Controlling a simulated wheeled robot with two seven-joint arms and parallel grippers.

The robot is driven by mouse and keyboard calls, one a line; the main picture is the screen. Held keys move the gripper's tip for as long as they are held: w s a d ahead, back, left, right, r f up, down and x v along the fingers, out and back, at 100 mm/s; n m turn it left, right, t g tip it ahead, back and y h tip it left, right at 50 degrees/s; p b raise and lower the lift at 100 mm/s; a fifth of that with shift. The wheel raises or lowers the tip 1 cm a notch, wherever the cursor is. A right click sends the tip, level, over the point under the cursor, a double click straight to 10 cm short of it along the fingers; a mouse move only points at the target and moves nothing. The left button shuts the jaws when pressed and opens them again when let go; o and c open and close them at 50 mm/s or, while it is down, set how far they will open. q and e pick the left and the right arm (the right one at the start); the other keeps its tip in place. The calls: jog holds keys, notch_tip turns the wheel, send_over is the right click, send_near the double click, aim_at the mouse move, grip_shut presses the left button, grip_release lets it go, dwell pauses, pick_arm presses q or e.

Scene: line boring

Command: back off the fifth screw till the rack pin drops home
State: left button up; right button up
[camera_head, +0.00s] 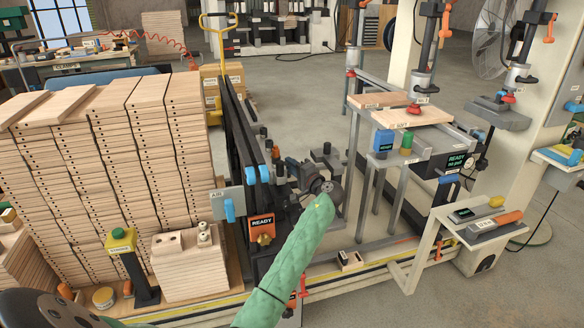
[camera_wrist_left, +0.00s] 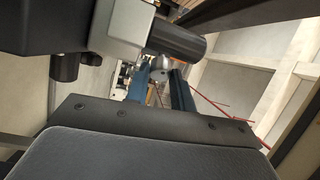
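My left arm, in a green sleeve, reaches up from the bottom of the head view to the boring machine's dark drilling unit (camera_head: 303,176). The gripper's fingers are largely hidden there behind the dark wrist. In the left wrist view two blue fingers, with my left gripper's tips (camera_wrist_left: 160,76) apart, point at a small rounded grey metal part (camera_wrist_left: 161,64). I cannot tell whether they touch it. A dark cylinder (camera_wrist_left: 176,41) and a pale grey block (camera_wrist_left: 122,28) sit close beside the fingers. I cannot make out the fifth screw or the rack pin. My right gripper is not in view.
Tall stacks of drilled boards (camera_head: 115,140) stand at left. A READY display (camera_head: 262,223) is just left of my arm. A yellow-topped post (camera_head: 121,240) stands front left. A press table with a board (camera_head: 412,116) and a small side bench (camera_head: 478,222) are at right. Open floor lies behind.

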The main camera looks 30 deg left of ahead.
pick_arm(q)
jog(key=shift+o, duration=0.5)
jog(key=shift+d, duration=0.1)
jog(key=v, duration=0.7)
jog(key=shift+s+d+b, duration=0.15)
jog(key=shift+d+b, duration=0.2)
jog(key=shift+f, duration=0.1)
